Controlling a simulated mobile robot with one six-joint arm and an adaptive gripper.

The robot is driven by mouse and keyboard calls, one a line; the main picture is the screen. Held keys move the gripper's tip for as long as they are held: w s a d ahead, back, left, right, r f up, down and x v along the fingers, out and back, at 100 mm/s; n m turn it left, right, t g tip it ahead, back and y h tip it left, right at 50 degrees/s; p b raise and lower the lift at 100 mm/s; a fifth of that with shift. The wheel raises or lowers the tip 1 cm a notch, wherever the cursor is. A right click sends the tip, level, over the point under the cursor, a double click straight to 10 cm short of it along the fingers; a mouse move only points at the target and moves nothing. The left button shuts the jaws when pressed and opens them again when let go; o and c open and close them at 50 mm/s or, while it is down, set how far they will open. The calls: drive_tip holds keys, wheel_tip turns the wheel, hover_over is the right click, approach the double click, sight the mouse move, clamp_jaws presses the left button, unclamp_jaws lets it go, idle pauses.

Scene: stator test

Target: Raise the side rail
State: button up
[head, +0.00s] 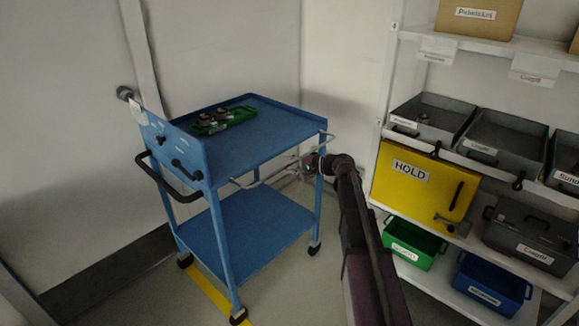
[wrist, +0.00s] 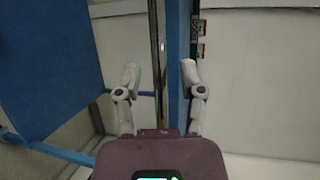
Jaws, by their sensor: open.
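The blue cart (head: 265,135) stands left of centre in the head view. Its grey metal side rail (head: 256,182) runs along the side facing me, below the top tray's edge. My gripper (head: 312,164) is at the rail's right part, near the right front post. In the wrist view my gripper (wrist: 159,75) is open, with its two pale fingers apart. The shiny rail (wrist: 157,45) runs upright in that picture between the fingers, beside a blue post (wrist: 178,50). I cannot tell whether either finger touches the rail.
A green tray with parts (head: 222,120) lies on the cart's top. A black push handle (head: 168,180) sticks out at its left end. Shelving with grey bins (head: 505,135) and a yellow HOLD box (head: 418,185) stands at right, close to my arm.

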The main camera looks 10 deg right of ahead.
clamp_jaws()
drive_tip(key=shift+a+r, duration=0.1)
